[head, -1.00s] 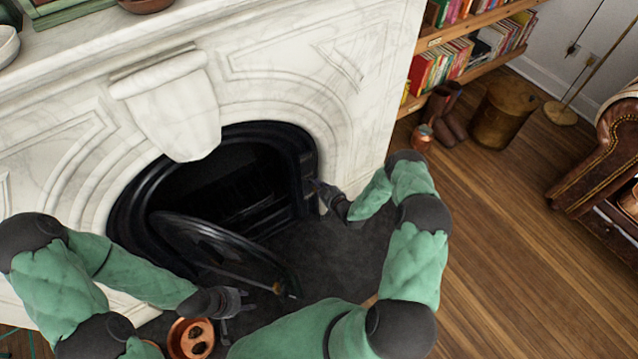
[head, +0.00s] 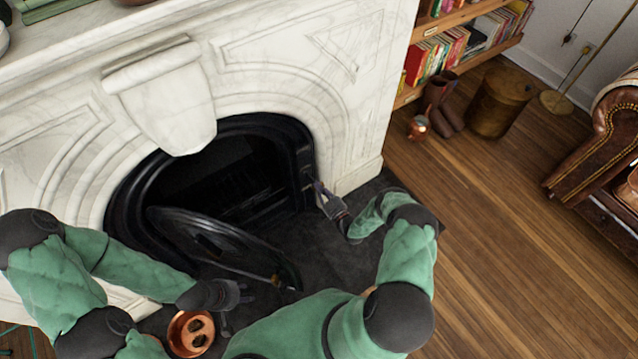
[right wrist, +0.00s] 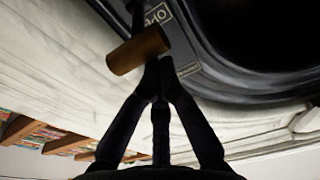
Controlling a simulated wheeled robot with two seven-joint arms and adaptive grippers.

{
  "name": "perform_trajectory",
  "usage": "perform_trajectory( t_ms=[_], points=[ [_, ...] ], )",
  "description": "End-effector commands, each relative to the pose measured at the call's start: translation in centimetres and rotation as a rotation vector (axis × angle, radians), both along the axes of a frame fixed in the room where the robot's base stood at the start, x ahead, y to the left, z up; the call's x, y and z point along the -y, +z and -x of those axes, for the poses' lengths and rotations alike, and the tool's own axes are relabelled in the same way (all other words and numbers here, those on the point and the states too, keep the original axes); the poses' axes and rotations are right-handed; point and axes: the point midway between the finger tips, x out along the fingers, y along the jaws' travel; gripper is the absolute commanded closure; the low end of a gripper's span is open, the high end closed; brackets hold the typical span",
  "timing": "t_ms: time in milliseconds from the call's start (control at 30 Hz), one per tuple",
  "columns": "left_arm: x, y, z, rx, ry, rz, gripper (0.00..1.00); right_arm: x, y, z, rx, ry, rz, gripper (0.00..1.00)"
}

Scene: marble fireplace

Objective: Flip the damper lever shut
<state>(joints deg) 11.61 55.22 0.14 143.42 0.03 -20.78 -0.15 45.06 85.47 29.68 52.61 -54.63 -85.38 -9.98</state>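The damper lever shows in the right wrist view as a dark arm with a brown cylindrical handle (right wrist: 138,50). It stands in front of the black fireplace surround, beside a small plate (right wrist: 157,15) with partly visible lettering that seems to begin "OP". My right gripper (right wrist: 158,66) has its fingertips together, right at the lower side of the handle; the handle is not between them. In the head view my right gripper (head: 319,188) is at the right side of the black surround (head: 303,165), and the lever is too small to make out. My left gripper (head: 243,292) seems open and empty.
A dark oval fire cover (head: 222,243) leans out at the firebox opening, between my arms. A copper vessel (head: 190,333) stands near my left gripper. The white marble mantel (head: 340,110) rises behind.

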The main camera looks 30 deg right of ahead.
Motion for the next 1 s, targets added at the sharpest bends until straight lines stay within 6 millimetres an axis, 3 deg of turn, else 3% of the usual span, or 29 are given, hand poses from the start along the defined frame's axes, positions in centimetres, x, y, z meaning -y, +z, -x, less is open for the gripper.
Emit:
perform_trajectory(
  t_ms=[500,1000],
  points=[
    [0.0,0.0,0.0,0.0,0.0,0.0,0.6,0.0,-4.7,0.3,-0.003,-0.001,0.001,1.0],
    [0.0,0.0,0.0,0.0,0.0,0.0,0.6,0.0,-6.4,-0.5,-0.002,0.002,0.003,1.0]
  ],
)
